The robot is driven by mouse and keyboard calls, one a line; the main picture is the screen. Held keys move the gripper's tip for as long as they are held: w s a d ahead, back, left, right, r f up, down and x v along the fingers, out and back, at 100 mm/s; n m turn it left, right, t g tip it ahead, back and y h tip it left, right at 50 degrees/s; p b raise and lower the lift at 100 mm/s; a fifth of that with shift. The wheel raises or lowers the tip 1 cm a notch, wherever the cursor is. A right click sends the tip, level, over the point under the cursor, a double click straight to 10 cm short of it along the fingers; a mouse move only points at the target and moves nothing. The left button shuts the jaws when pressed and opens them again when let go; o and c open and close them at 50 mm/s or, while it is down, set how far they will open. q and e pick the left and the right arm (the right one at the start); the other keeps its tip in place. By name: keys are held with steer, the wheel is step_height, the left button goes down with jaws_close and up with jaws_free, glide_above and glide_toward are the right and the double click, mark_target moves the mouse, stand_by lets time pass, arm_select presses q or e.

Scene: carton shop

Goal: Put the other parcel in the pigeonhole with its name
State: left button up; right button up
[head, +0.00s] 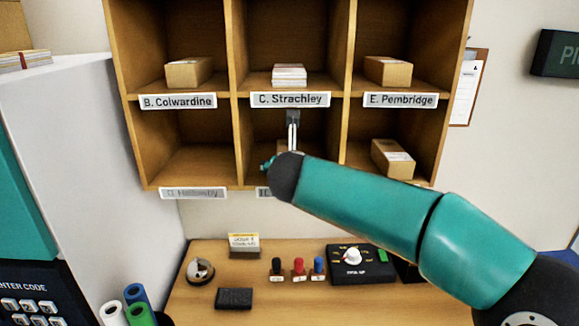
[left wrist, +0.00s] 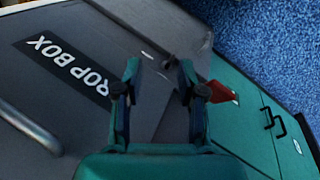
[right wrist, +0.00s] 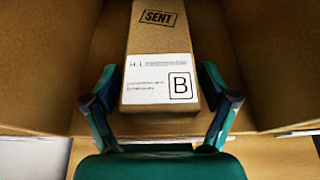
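A brown parcel (right wrist: 158,45) lies in a wooden compartment in the right wrist view. It has a "SENT" stamp and a white label with a boxed B; the name starts with H and is too blurred to read. My right gripper (right wrist: 160,72) is open, its fingers either side of the parcel's near end with gaps. In the head view my right arm reaches to the lower middle pigeonhole and mostly hides it and its name plate. My left gripper (left wrist: 158,68) is open and empty above the grey drop box (left wrist: 30,95).
The rack holds parcels over B. Colwardine (head: 188,73) and E. Pembridge (head: 388,71), papers (head: 289,75) over C. Strachley, and a parcel (head: 393,158) lower right. The lower left pigeonhole (head: 195,165) is empty. The desk (head: 205,300) below carries stamps and a dial box (head: 362,265).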

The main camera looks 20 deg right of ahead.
steer(key=shift+r, duration=0.1)
steer(key=b+v, duration=0.2)
steer(key=v, duration=1)
steer(key=shift+s, duration=0.1)
